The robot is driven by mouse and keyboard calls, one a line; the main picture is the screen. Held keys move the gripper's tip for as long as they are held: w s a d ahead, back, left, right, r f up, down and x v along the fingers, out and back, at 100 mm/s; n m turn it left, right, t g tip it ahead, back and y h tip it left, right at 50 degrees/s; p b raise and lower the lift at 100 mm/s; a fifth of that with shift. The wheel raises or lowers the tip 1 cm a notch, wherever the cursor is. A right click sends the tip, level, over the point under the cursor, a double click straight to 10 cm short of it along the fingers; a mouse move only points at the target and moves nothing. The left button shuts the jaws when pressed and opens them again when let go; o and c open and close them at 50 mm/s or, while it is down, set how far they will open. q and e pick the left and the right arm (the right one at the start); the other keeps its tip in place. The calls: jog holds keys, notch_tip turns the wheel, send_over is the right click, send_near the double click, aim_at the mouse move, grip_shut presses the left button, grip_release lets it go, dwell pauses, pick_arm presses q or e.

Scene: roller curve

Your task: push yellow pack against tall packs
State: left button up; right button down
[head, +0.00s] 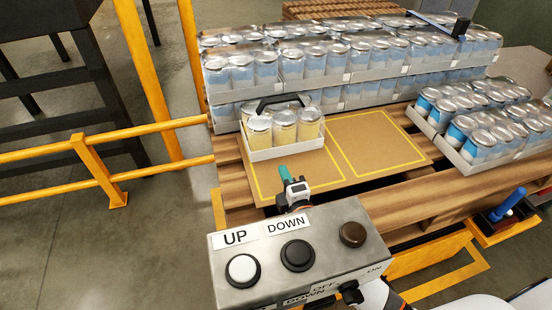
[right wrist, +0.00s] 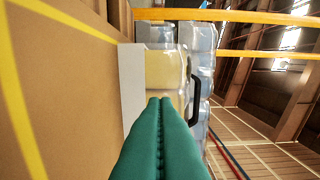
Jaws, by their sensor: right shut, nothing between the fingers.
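The yellow pack (head: 285,132), a grey tray of yellow cans with a black handle, stands upright on the brown board in front of the tall packs (head: 345,62). Those are stacked trays of blue and silver cans. I cannot tell if the yellow pack touches them. My right gripper (head: 285,172), with green fingertips, is shut and empty just in front of the yellow pack. In the right wrist view, the shut fingers (right wrist: 162,105) point at the yellow pack (right wrist: 166,68) and cover part of it; contact is unclear. My left gripper is not in view.
The board has yellow-outlined rectangles; the right one (head: 375,142) is empty. Blue can packs (head: 485,120) stand to the right on the wooden pallet. A metal button box (head: 295,250) stands in front, below my right gripper. A yellow railing (head: 100,142) runs along the left.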

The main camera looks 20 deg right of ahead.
aim_at(277, 140)
jog(key=w, duration=0.9)
jog(key=shift+w+d+p, duration=0.1)
jog(key=shift+w+p, duration=0.1)
jog(key=shift+p, duration=0.15)
jog(key=shift+w+d+b, duration=0.4)
jog(key=shift+d+b, duration=0.1)
jog(key=shift+d+r, duration=0.15)
jog(key=shift+r, duration=0.15)
jog(key=shift+d, duration=0.1)
